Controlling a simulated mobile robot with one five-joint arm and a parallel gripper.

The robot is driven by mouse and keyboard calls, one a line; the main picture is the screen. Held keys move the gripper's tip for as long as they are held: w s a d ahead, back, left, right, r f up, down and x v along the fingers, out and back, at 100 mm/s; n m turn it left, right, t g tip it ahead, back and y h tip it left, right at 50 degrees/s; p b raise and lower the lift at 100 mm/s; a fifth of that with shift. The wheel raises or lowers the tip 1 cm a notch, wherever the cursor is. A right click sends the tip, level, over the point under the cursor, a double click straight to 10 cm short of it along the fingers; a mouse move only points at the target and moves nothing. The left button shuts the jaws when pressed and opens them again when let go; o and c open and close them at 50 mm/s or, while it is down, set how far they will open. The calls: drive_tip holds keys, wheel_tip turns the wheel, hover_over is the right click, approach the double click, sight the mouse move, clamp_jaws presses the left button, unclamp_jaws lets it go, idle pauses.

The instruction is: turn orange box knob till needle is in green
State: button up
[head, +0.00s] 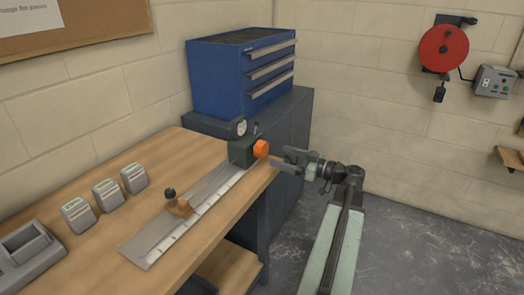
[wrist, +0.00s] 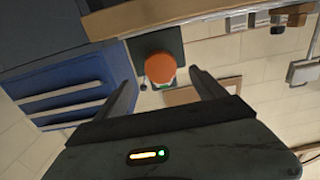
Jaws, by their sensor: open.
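The orange knob (head: 261,149) sits on the right end face of a dark green box (head: 241,151), at the far end of a metal rail on the workbench. A round dial gauge (head: 238,127) stands on top of the box; its needle and any green zone are too small to read. My gripper (head: 283,159) is open and empty, just right of the knob and apart from it. In the wrist view the knob (wrist: 160,68) lies between and beyond the two spread fingers, in front of the dark box (wrist: 172,45).
The wooden workbench (head: 95,240) carries the metal rail (head: 150,246) with a wooden slider and black ball handle (head: 178,204), plus several grey boxes (head: 78,214). A blue drawer chest (head: 225,78) stands behind on a dark cabinet. Floor to the right is clear.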

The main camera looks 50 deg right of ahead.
sight(265, 151)
drive_tip(key=x, duration=0.7)
drive_tip(key=shift+w, duration=0.15)
drive_tip(key=shift+a, duration=0.15)
drive_tip(key=c, duration=1.4)
drive_tip(key=shift+o, duration=0.2)
drive_tip(key=m, duration=0.4)
drive_tip(key=shift+m, duration=2.4)
drive_tip(key=o, duration=1.4)
drive_tip(key=shift+c, duration=0.2)
